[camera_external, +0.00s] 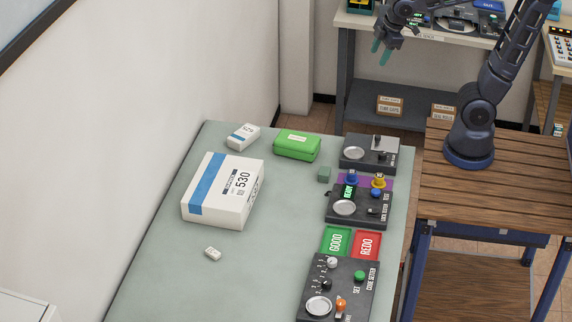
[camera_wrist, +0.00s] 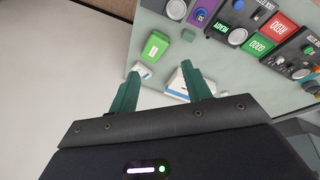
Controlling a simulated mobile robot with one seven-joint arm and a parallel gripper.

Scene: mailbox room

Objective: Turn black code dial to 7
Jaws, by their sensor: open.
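The black code dial (camera_external: 326,285) sits on the dark code setter panel (camera_external: 368,297) at the near end of the green table in the external view. A white dial (camera_external: 332,263) is just beyond it and an orange knob (camera_external: 341,305) is nearer. The dial's setting is too small to read. My gripper (camera_external: 381,50) is high at the top of the external view, well away from the panel. In the wrist view my gripper (camera_wrist: 159,84) is open with nothing between its fingers. Part of the code setter panel (camera_wrist: 296,62) shows at the right edge there.
The green table (camera_external: 160,290) holds a large white box (camera_external: 222,190), a green case (camera_external: 297,145) and small white boxes. GOOD (camera_external: 336,241) and REDO (camera_external: 366,245) trays separate the code setter from another dark panel (camera_external: 357,206). The space above the table is free.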

